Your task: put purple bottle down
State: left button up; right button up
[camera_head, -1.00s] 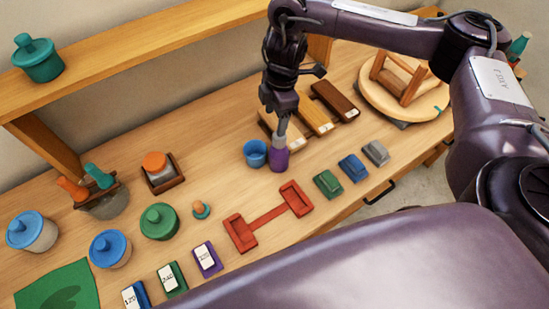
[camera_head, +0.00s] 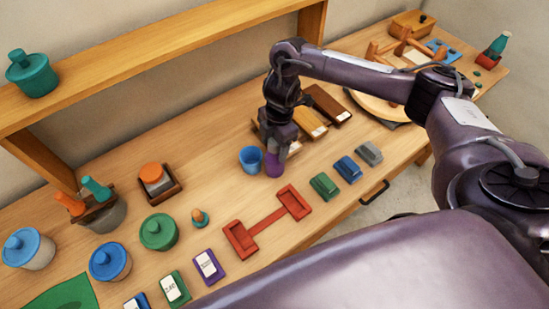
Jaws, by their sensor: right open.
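The purple bottle (camera_head: 274,165) stands on the wooden table, just right of the blue cup (camera_head: 251,160). My right gripper (camera_head: 277,147) is directly over the bottle with its fingers low around the bottle's upper part. It is open. The bottle's neck is hidden by the gripper, and I cannot tell whether the fingers touch it. My left gripper is not in view.
A red double tray (camera_head: 267,222) lies in front of the bottle. Green, blue and grey blocks (camera_head: 347,169) sit to its right. Wooden boards (camera_head: 328,104) lie behind the gripper. Lidded jars (camera_head: 159,232) stand at left. Bare table (camera_head: 215,168) lies left of the cup.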

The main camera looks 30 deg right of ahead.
jog(key=shift+f, duration=0.5)
grip_shut()
jog(key=shift+w+r, duration=0.1)
